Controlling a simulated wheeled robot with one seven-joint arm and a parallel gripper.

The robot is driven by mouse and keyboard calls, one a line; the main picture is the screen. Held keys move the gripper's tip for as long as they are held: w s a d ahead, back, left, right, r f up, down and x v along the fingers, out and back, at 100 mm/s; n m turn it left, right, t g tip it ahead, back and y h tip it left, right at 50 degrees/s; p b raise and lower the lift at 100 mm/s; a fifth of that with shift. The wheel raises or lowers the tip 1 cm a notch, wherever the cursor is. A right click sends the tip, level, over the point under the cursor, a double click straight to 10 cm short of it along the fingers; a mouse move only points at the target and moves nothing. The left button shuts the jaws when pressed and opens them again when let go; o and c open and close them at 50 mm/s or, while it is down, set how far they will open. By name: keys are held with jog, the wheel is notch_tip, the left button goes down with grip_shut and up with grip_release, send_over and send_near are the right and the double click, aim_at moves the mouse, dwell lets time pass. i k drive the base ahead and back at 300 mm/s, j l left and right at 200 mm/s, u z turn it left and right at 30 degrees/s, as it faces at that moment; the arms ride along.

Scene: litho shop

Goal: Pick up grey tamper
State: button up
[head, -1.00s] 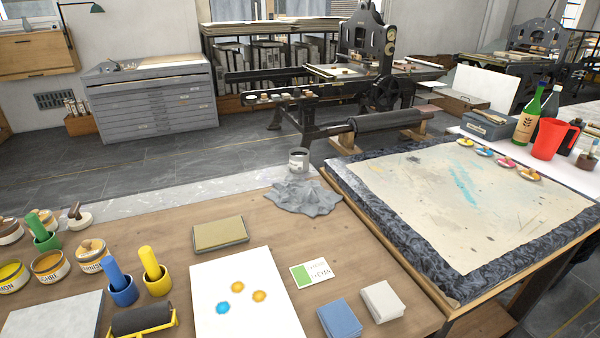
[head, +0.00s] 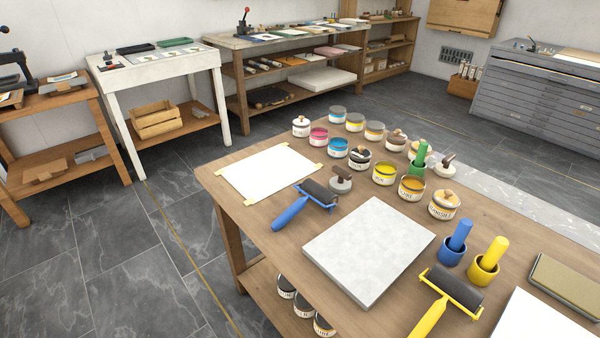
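A small tamper with a grey round base and a dark knob (head: 341,182) stands on the wooden table, just right of the blue-handled roller and behind the pale stone slab. A similar tool with a paler base and a dark handle (head: 445,168) stands farther right, behind the cans. A third, brown-topped one (head: 397,140) stands among the cans, partly hidden. The first looks the greyest, but I cannot be sure which is meant. My gripper is not in view.
The table holds a stone slab (head: 370,248), a blue-handled roller (head: 305,202), a yellow roller (head: 444,298), a white sheet (head: 268,172) and several ink cans (head: 384,172). Green, blue (head: 456,240) and yellow (head: 488,260) handles stand in cups. The floor (head: 120,270) at left is clear.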

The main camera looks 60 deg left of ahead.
aim_at(341, 184)
jog(key=u, duration=1.3)
